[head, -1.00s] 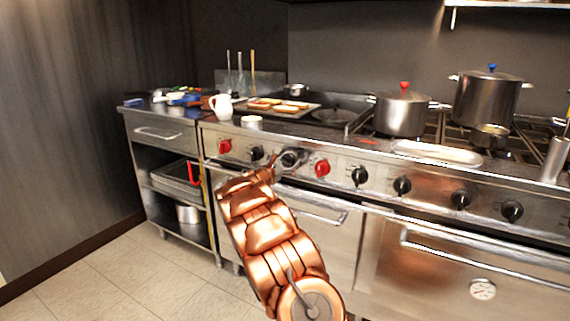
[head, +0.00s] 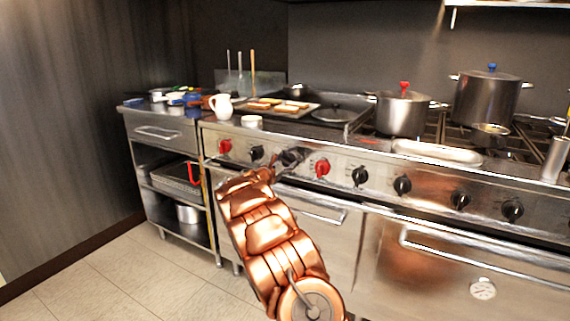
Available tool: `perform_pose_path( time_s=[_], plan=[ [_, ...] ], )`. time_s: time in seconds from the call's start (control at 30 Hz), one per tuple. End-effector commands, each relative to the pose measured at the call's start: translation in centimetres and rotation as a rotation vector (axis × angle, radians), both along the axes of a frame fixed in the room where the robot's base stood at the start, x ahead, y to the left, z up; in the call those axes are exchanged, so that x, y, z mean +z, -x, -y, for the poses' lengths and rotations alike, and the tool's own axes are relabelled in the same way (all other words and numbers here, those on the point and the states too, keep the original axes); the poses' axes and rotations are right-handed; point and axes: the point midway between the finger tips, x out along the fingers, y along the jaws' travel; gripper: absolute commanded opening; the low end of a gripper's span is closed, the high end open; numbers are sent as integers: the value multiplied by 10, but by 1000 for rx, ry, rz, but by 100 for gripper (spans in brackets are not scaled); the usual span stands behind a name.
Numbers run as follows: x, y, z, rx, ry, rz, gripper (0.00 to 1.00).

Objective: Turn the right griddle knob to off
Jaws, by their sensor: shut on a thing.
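A black knob (head: 289,157) on the range's front panel is the right one of two black knobs between two red knobs, below the griddle side. My gripper (head: 280,160) is at this knob and shut on it. The fingers are small and dark against the knob and cover part of it, so its pointer cannot be read. The left black knob (head: 256,153) is free, just left of the fingers.
Red knobs (head: 225,146) (head: 322,167) flank the pair, and several more black knobs run right. An oven handle (head: 312,212) lies below my gripper. A tray of food (head: 290,111), a white pitcher (head: 221,106) and a pot (head: 403,112) stand above.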

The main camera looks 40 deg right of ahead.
Motion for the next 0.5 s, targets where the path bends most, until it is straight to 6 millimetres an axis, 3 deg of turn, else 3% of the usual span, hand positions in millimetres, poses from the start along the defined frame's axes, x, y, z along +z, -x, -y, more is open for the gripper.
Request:
perform_pose_path(
  time_s=[0.5],
  plan=[
    [-8,1,1,0,-93,318,19]
  ],
)
